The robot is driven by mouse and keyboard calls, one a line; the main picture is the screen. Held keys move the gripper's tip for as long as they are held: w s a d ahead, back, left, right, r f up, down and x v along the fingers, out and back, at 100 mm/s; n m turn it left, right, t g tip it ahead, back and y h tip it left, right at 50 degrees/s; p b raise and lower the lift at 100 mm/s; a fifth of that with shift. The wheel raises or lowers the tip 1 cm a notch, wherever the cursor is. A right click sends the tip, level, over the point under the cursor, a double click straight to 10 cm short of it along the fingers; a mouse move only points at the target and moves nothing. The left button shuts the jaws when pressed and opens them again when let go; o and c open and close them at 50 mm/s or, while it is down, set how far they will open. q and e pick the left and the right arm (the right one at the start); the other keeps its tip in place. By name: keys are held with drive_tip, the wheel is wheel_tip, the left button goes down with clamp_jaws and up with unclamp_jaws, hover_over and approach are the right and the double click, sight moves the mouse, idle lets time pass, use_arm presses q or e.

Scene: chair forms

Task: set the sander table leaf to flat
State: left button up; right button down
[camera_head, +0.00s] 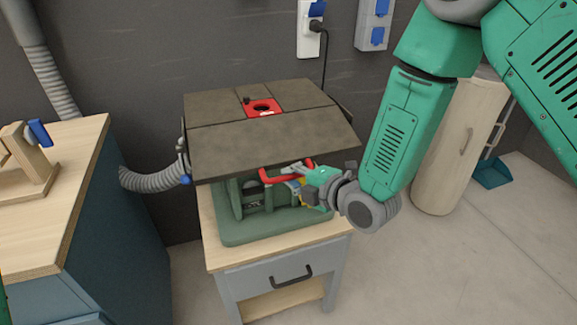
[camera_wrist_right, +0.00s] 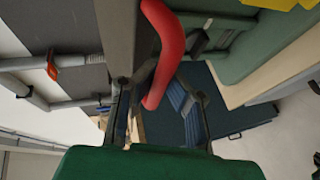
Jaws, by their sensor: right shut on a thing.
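The sander table has a grey-brown top (camera_head: 215,107) with a red insert (camera_head: 264,107) on a green machine base (camera_head: 245,232). Its front leaf (camera_head: 265,144) spans the near side and seems to slope slightly down towards the front; the exact angle is hard to tell. A red handle (camera_head: 285,177) sits under the leaf's front edge, and its curved bar also shows in the right wrist view (camera_wrist_right: 166,50). My right gripper (camera_head: 300,183) is at the handle's right part, with its fingers (camera_wrist_right: 158,112) shut on it. My left gripper is out of view.
The sander stands on a wooden-topped cabinet (camera_head: 220,258) with a drawer. A grey hose (camera_head: 150,180) runs from its left side. A workbench (camera_head: 75,160) is at the left. A beige cylinder (camera_head: 458,140) stands at the right. Floor at the right front is clear.

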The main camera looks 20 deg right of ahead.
drive_tip(key=r+p, duration=0.2)
drive_tip(key=s+r+g+p, duration=0.1)
drive_tip(key=shift+a+r+g+p, duration=0.1)
drive_tip(key=shift+r+g+p, duration=0.2)
drive_tip(key=shift+r+p, duration=0.1)
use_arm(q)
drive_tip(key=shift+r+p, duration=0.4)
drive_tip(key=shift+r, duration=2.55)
use_arm(e)
drive_tip(key=shift+w+r, duration=0.1)
drive_tip(key=shift+r, duration=0.55)
drive_tip(key=c, duration=1.9)
unclamp_jaws()
drive_tip(key=shift+r, duration=0.1)
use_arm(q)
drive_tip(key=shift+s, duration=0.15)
use_arm(e)
drive_tip(key=shift+o, duration=0.2)
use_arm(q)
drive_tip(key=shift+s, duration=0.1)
use_arm(e)
drive_tip(key=shift+s, duration=0.2)
drive_tip(key=v, duration=1.2)
drive_tip(key=shift+a, duration=0.2)
